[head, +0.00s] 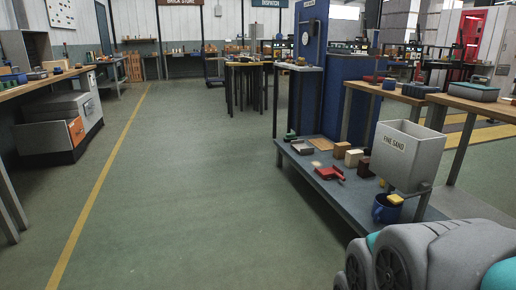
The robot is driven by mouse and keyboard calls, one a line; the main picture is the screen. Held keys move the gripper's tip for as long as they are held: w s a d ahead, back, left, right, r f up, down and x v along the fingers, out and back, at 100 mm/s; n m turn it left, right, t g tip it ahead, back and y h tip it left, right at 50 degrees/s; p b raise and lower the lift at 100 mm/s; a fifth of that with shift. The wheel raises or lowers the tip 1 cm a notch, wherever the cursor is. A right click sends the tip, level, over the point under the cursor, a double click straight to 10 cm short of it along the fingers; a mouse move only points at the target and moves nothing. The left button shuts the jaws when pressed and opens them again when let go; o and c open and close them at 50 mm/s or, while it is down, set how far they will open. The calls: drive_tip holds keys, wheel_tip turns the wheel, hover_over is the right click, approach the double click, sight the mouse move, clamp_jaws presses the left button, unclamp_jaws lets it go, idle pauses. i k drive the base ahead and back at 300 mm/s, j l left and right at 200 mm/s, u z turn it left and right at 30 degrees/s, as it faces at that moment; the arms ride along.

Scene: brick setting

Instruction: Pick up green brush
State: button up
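A small green item (290,135), which may be the green brush, lies at the far left end of a low grey platform (345,190). It is small in the head view, so its exact shape is hard to tell. My gripper is not in view. Grey and teal parts at the bottom right look like my own body.
The platform also holds a grey tray (302,148), a red dustpan-like item (327,173), several blocks, a blue mug (385,209) and a "FINE SAND" hopper (405,155). A blue panel (345,95) stands behind. Green floor (210,200) left of the platform is clear.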

sight(289, 137)
drive_tip(key=i, duration=4.2)
drive_tip(key=i+j+z, duration=0.15)
drive_tip(key=i, duration=0.8)
